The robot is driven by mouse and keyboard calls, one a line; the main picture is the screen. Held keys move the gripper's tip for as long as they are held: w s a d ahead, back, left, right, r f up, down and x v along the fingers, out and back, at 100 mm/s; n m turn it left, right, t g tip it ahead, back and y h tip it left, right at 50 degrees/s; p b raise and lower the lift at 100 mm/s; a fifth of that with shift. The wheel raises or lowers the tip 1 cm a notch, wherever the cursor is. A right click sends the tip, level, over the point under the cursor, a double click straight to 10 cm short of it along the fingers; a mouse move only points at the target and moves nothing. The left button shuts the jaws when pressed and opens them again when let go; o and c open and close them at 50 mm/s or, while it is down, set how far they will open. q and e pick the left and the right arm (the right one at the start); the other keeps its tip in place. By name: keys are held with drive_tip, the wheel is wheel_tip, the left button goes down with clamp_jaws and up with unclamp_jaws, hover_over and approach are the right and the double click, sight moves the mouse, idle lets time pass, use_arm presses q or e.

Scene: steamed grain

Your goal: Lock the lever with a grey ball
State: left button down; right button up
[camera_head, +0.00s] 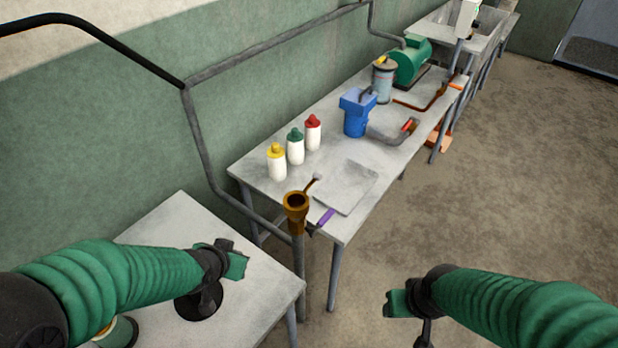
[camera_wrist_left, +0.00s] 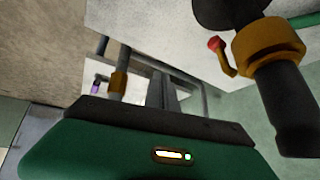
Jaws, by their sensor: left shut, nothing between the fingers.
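In the head view a brown funnel-shaped fitting (camera_head: 296,203) tops a grey pipe beside the long table's near corner. A short lever (camera_head: 310,185) with a small greyish ball end shows just behind its rim; whether it is joined to the fitting I cannot tell. My left gripper (camera_head: 238,265) is shut and empty above the near table, left of the fitting and apart from it. In the left wrist view, a lever with a red ball (camera_wrist_left: 215,44) sits on a brown collar (camera_wrist_left: 262,47) around a dark pipe. My right gripper (camera_head: 396,303) hangs over open floor; its finger gap is unclear.
The near table (camera_head: 165,225) holds a black round base (camera_head: 199,304). The long table (camera_head: 258,178) carries a grey plate (camera_head: 347,186), a purple handle (camera_head: 326,217), three capped bottles (camera_head: 296,148), a blue device (camera_head: 356,114) and a green tank (camera_head: 411,60). Floor at right is clear.

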use_arm(q)
drive_tip(key=w+d+r+m+t+h+b, duration=0.3)
drive_tip(key=w+d+r+m+t+h, duration=0.2)
drive_tip(key=w+d, duration=0.6)
wheel_tip(320, 180, up, 4)
drive_tip(key=d+t+h, duration=0.1)
drive_tip(key=t+h, duration=0.1)
drive_tip(key=h, duration=0.1)
drive_tip(key=shift+w+r+m+h, duration=0.25)
drive_tip(key=shift+w+m+h, duration=0.05)
drive_tip(key=shift+m, duration=0.1)
hover_over(310, 185)
drive_tip(key=s, duration=0.1)
drive_tip(key=f, duration=0.3)
drive_tip(key=w+f, duration=0.1)
drive_tip(key=f, duration=0.1)
drive_tip(key=shift+f+b, duration=0.1)
drive_tip(key=shift+b, duration=0.2)
